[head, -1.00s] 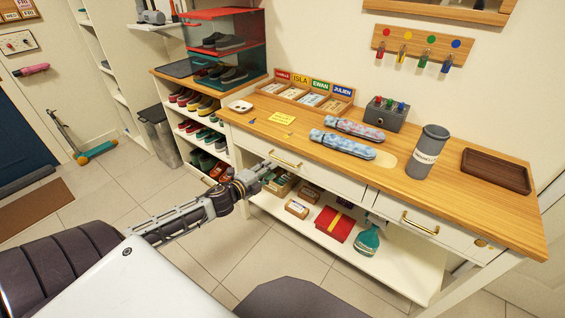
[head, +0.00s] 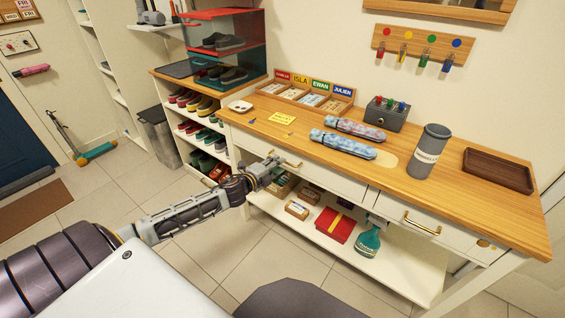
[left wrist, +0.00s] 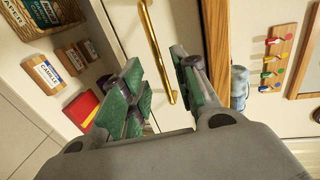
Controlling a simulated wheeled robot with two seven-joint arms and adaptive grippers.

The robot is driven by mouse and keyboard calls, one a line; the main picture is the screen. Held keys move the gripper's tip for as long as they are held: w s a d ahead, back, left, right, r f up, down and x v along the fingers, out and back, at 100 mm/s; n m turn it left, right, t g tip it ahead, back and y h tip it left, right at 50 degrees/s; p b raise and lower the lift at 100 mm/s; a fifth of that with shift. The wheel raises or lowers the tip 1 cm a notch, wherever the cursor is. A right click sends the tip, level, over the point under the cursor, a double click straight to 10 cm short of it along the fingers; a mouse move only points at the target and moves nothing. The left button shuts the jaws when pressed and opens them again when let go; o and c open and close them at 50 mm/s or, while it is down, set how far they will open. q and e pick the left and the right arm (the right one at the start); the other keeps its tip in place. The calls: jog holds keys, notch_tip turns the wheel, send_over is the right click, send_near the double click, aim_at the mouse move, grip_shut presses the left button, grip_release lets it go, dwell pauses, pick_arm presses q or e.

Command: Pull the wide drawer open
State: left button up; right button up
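The wide drawer (head: 335,181) is the white front on the left under the wooden top, and it looks closed. Its brass handle (head: 287,160) is partly hidden by my left gripper (head: 274,169), which is at the drawer front. In the left wrist view the handle (left wrist: 154,45) runs down the white drawer front (left wrist: 188,25). Its lower end lies between the green-padded fingers of my left gripper (left wrist: 160,88). The fingers are apart, with a gap on both sides of the handle; I cannot tell how deep it sits between them. My right gripper is out of view.
A second drawer (head: 435,230) with a brass handle is on the right. The lower shelf (head: 400,278) holds boxes, a red package (head: 335,224) and a teal bottle (head: 367,242). Umbrellas, a grey bottle (head: 428,150) and a tray (head: 497,170) are on the top. The floor in front is clear.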

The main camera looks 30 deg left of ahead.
pick_arm(q)
jog(key=shift+b+x, duration=0.35)
jog(key=shift+x, duration=1.8)
jog(key=shift+c, duration=0.2)
grip_shut()
